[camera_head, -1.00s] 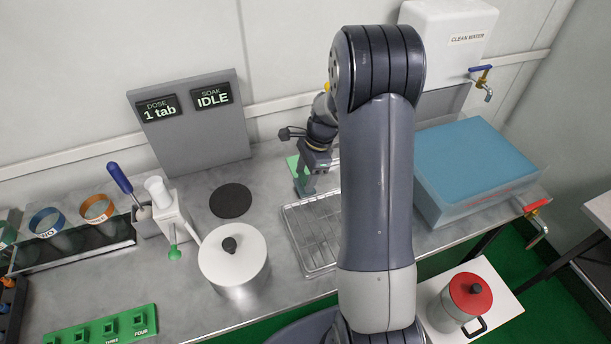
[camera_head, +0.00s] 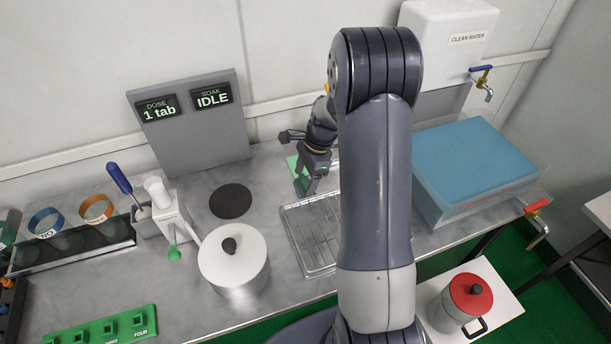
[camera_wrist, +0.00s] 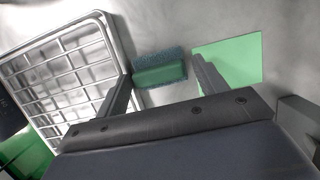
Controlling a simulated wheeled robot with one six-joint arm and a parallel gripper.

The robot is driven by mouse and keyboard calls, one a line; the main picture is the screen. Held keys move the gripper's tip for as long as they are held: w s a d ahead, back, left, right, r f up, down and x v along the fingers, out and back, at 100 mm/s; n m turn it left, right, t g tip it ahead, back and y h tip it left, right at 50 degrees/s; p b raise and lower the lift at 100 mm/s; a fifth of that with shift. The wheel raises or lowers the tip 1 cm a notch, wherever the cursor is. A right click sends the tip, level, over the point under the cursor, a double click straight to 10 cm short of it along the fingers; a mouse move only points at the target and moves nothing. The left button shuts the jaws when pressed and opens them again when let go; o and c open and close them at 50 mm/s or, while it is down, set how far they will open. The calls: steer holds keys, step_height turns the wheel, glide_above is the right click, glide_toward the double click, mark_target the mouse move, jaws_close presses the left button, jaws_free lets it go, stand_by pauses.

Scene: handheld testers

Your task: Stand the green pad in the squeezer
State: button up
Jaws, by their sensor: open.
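A small green block with a fuzzy blue-grey edge (camera_wrist: 160,70), which looks like the green pad, lies on the counter in the wrist view. My gripper (camera_wrist: 161,68) is open, with one finger on each side of this block in the picture; I cannot tell whether either touches it. In the head view my gripper (camera_head: 308,188) points down behind the wire rack, and the block is mostly hidden there. A flat pale green square (camera_wrist: 230,58) lies just right of it. A white device with a green knob (camera_head: 172,215), possibly the squeezer, stands left on the counter.
A wire rack (camera_head: 318,235) lies in front of my gripper. A white lidded pot (camera_head: 235,265) and black disc (camera_head: 230,201) stand to the left. A blue-topped tub (camera_head: 470,165) is at the right. A grey display panel (camera_head: 195,125) stands behind.

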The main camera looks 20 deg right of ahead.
mark_target(304, 182)
steer(key=v, duration=1.1)
steer(key=shift+r+p, duration=0.3)
steer(key=shift+r, duration=0.1)
steer(key=shift+s+r, duration=0.15)
steer(key=shift+c, duration=0.6)
steer(key=a+f+n+h+b, duration=0.1)
steer(key=n, duration=0.5)
steer(key=a+f+n+h+b, duration=0.1)
steer(key=n+b, duration=0.1)
steer(key=n, duration=0.4)
steer(key=a+f+n+h+b, duration=0.1)
steer(key=n+b, duration=0.1)
steer(key=n, duration=0.4)
steer(key=shift+s+a, duration=0.15)
steer(key=shift+a, duration=0.2)
step_height(304, 182, down, 10)
steer(key=shift+d+f+b, duration=0.15)
steer(key=shift+b, duration=0.2)
steer(key=c, duration=1.1)
